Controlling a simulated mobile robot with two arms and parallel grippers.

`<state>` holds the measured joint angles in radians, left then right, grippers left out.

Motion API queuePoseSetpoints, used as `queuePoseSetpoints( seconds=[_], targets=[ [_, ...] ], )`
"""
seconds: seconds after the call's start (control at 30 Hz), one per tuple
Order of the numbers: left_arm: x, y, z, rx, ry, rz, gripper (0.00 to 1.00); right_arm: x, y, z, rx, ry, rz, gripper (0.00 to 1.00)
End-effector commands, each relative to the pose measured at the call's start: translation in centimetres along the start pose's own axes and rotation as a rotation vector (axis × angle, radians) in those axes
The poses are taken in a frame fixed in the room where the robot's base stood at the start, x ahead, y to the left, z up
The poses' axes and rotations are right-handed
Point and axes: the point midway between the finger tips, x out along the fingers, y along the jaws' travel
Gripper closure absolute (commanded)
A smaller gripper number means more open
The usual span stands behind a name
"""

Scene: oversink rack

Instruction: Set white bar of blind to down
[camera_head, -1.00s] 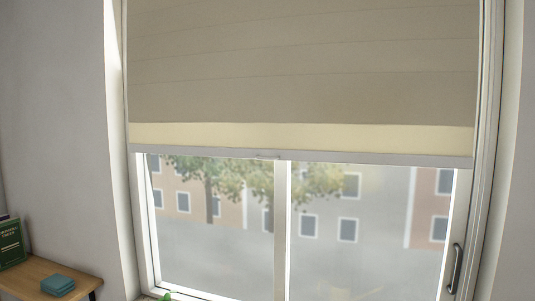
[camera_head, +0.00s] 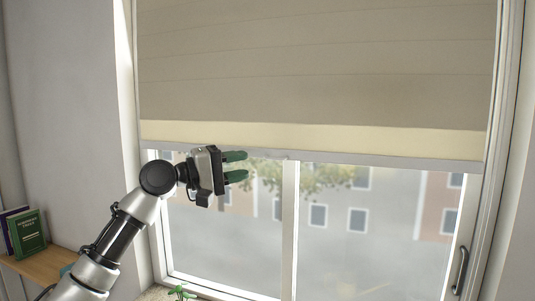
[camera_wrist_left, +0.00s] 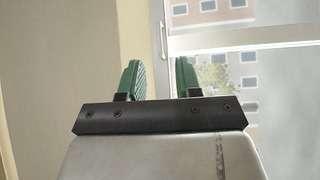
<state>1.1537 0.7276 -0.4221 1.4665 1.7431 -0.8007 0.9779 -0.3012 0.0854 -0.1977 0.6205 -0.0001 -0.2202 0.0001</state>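The white bar (camera_head: 400,160) runs straight across the bottom edge of the beige blind (camera_head: 310,70), about halfway up the window. My left gripper (camera_head: 245,165) is in front of the window, near the bar's left half and slightly below it. Its two green fingers are apart and nothing is between them. They point right in the head view. The fingers (camera_wrist_left: 160,78) also show apart and empty in the left wrist view. I cannot tell whether they touch the bar. My right gripper is not in view.
A dark window handle (camera_head: 461,270) is at the lower right of the frame. A wooden shelf (camera_head: 40,265) with books (camera_head: 27,232) is at the lower left. A green plant (camera_head: 181,292) shows below the window. The space right of my gripper is clear.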

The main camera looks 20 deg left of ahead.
Motion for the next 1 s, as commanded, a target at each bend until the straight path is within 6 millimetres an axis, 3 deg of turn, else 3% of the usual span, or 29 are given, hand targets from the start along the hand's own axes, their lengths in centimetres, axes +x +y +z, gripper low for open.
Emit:
queuePoseSetpoints(
  seconds=[0.1, 0.33, 0.77, 1.0],
  targets=[
    [2.6, 0.6, 0.0, 0.0, -0.001, -0.001, 0.66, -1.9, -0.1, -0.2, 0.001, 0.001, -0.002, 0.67],
    [6.0, 0.3, 0.0, 0.001, 0.0, -0.002, 0.66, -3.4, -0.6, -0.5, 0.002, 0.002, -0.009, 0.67],
    [7.0, 0.0, 0.0, 0.004, 0.001, -0.002, 0.66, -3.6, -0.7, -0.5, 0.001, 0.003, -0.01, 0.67],
    [7.0, 0.0, 0.0, 0.004, 0.001, -0.002, 1.0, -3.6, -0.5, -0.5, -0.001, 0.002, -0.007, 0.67]
  ],
)
